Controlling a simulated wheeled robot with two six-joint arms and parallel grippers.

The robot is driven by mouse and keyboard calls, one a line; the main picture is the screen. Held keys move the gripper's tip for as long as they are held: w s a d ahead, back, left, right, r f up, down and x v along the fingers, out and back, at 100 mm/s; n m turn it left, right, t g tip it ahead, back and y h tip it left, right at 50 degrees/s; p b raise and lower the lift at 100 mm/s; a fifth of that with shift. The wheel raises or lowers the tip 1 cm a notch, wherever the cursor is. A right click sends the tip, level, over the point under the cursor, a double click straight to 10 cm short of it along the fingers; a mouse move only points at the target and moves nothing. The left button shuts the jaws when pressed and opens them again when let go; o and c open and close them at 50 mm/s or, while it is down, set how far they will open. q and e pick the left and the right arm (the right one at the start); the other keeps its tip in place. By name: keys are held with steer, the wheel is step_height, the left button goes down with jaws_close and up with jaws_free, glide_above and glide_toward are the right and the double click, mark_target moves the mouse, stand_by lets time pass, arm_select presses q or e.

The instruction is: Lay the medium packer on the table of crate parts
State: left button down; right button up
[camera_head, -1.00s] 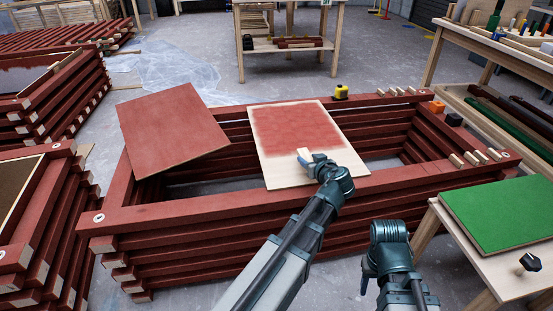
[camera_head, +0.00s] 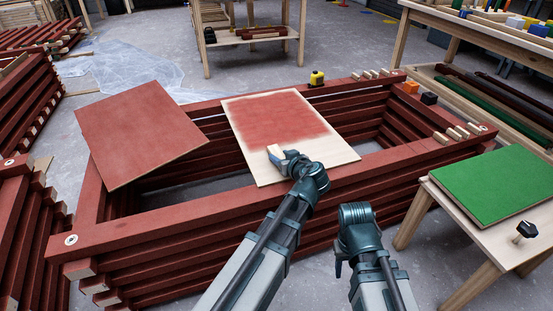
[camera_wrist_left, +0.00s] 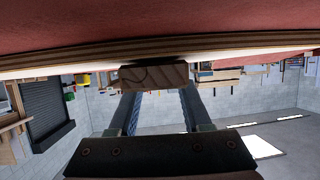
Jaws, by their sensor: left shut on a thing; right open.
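A pale wooden block (camera_head: 276,152), which looks like a packer, is in my left gripper (camera_head: 284,156), over the front part of a partly red-painted panel. In the left wrist view the block's end grain (camera_wrist_left: 153,76) shows between the two fingers, close to the panel's edge; I cannot tell whether they touch. Its size class is not clear. My right gripper (camera_head: 339,265) points down in front of the crate stack, its jaws mostly hidden. A low wooden table (camera_head: 470,285) at the right carries a green panel (camera_head: 495,186) and a black knob (camera_head: 526,230).
The red batten stack (camera_head: 150,262) stands before me, bearing the part-painted panel (camera_head: 285,115) and a red panel (camera_head: 140,130). Several small blocks (camera_head: 440,137) and a yellow tape measure (camera_head: 317,78) lie on its rim. A table with parts (camera_head: 250,40) stands behind; a workbench (camera_head: 470,30) is back right.

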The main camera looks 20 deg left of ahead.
arm_select(q)
steer(key=shift+f, duration=0.1)
steer(key=shift+c, duration=1.7)
jaws_free()
steer(key=shift+s, duration=0.1)
